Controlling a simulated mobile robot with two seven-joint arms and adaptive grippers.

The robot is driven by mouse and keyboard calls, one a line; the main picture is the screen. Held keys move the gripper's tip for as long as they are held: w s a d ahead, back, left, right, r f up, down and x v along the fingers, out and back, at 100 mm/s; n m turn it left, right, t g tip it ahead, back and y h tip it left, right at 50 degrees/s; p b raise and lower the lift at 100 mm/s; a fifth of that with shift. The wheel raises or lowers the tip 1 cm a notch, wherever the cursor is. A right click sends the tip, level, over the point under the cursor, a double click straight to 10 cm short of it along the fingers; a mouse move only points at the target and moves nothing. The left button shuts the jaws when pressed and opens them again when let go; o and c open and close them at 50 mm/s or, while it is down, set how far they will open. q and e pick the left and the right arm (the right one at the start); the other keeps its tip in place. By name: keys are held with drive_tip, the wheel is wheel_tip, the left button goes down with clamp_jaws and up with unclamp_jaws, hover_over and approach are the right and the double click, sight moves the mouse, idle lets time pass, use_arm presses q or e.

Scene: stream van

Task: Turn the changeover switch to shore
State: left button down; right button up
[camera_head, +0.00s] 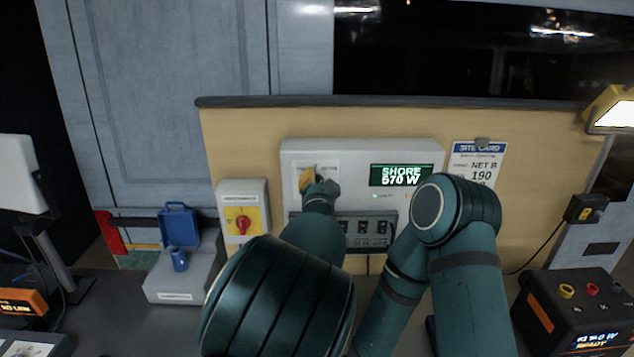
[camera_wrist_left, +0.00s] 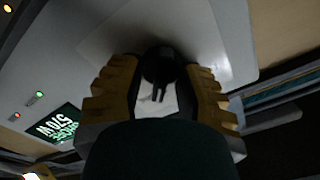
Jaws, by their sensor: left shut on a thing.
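The grey-white control panel (camera_head: 355,157) is on the wooden board, with a pale switch plate (camera_head: 326,166) at its upper left. My left gripper (camera_head: 310,182) is at this plate, its yellow fingers largely hidden by my wrist in the head view. In the left wrist view my left gripper (camera_wrist_left: 160,88) is shut on the dark round knob (camera_wrist_left: 158,65) of the changeover switch, one finger on each side. The knob's light pointer mark shows, but its label is unreadable. The green display (camera_head: 401,175) reads SHORE 570 W. My right gripper is not in view.
A red rotary switch (camera_head: 243,222) on a yellow plate is left of the panel. Black breaker switches (camera_head: 372,230) sit below it. A site card (camera_head: 477,165) and a dark power unit (camera_head: 577,312) are on the right.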

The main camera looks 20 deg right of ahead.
use_arm(q)
drive_tip(key=shift+r+m, duration=0.15)
drive_tip(key=shift+m, duration=0.25)
drive_tip(key=c, duration=0.9)
unclamp_jaws()
drive_tip(key=o, duration=0.3)
drive_tip(key=shift+o, duration=0.2)
drive_tip(key=v, duration=1.2)
